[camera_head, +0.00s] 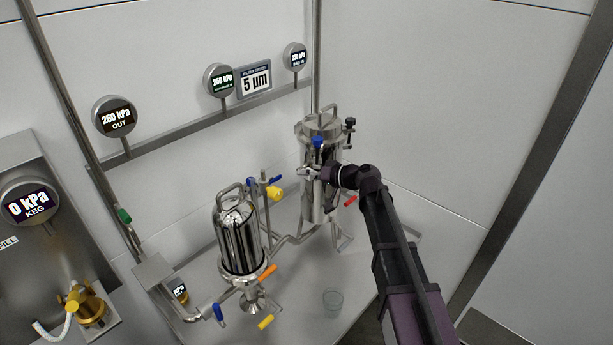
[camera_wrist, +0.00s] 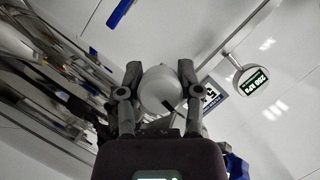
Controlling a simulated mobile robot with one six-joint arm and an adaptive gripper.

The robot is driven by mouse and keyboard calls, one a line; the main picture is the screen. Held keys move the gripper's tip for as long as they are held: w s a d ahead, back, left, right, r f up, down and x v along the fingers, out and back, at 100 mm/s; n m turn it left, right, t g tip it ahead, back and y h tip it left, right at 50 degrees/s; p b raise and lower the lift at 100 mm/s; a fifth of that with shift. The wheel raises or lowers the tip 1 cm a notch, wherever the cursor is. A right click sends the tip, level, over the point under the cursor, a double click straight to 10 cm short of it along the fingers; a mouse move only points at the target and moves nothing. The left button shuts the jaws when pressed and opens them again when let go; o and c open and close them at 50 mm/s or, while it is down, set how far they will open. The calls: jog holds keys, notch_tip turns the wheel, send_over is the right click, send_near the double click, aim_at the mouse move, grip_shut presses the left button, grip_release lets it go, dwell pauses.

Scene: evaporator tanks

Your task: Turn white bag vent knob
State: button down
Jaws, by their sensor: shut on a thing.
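The white round knob (camera_wrist: 161,88) with a black mark on its face sits between my two fingers in the wrist view. My gripper (camera_wrist: 159,78) is shut on it, one finger on each side. In the head view my gripper (camera_head: 311,173) is at the front of the tall steel bag housing (camera_head: 321,205), just below a blue handle (camera_head: 318,142). The knob cannot be made out clearly in the head view.
A second steel housing (camera_head: 238,240) stands to the left. A yellow valve handle (camera_head: 275,193) and a red handle (camera_head: 350,201) are close to my gripper. Gauges, including the OUT gauge (camera_head: 115,117), line the back wall.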

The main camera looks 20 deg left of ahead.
jog(key=m+b, duration=0.1)
jog(key=m, duration=0.1)
jog(key=m+g+y+b, duration=0.1)
jog(key=shift+f+m+y+b, duration=0.15)
jog(key=shift+m+y+b, duration=0.15)
jog(key=shift+m, duration=0.1)
jog(key=shift+r+m+g+y+b, duration=0.15)
jog(key=shift+m+y+b, duration=0.3)
jog(key=shift+m, duration=0.4)
jog(key=shift+r+m+g+y+b, duration=0.2)
jog(key=shift+m+b, duration=0.3)
jog(key=shift+m, duration=0.35)
jog(key=c, duration=0.5)
grip_release()
jog(key=shift+c, duration=0.2)
jog(key=d, duration=0.8)
jog(key=shift+s+f, duration=0.15)
